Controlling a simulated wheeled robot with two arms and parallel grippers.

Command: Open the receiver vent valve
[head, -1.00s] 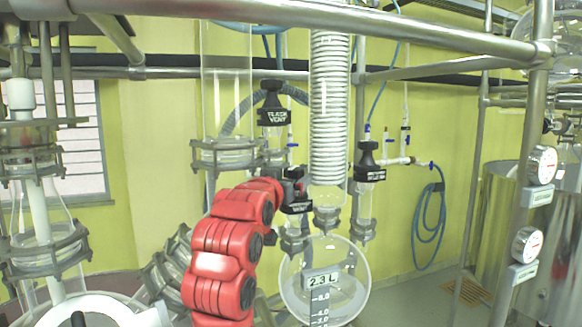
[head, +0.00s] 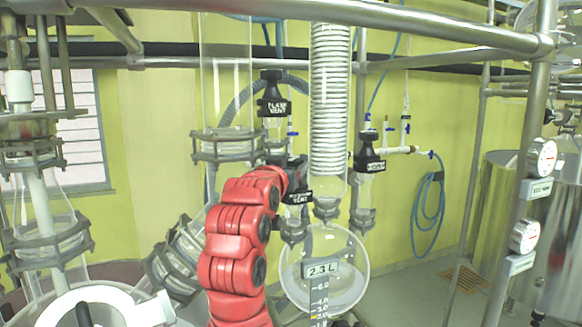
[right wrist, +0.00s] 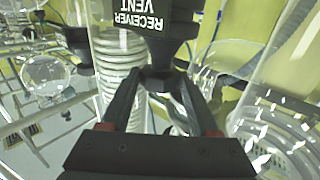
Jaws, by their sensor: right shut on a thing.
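The receiver vent valve (right wrist: 150,22) is black with a white "RECEIVER VENT" label, upside down in the right wrist view. In the head view its small black body (head: 297,198) sits left of the coiled condenser, above the round receiver flask (head: 345,291). My right gripper (right wrist: 160,82) has its two dark fingers around the valve's black neck below the label and is shut on it. In the head view my red right arm reaches up to it, and the gripper (head: 296,168) partly hides the valve's top. My left gripper is not in view.
The flask vent valve (head: 273,105) stands up and left of the gripper. Another black-labelled valve (head: 370,165) stands right of the glass coil (head: 329,100). A metal frame bar (head: 350,20) crosses above. A glass column (head: 226,100) stands close on the left.

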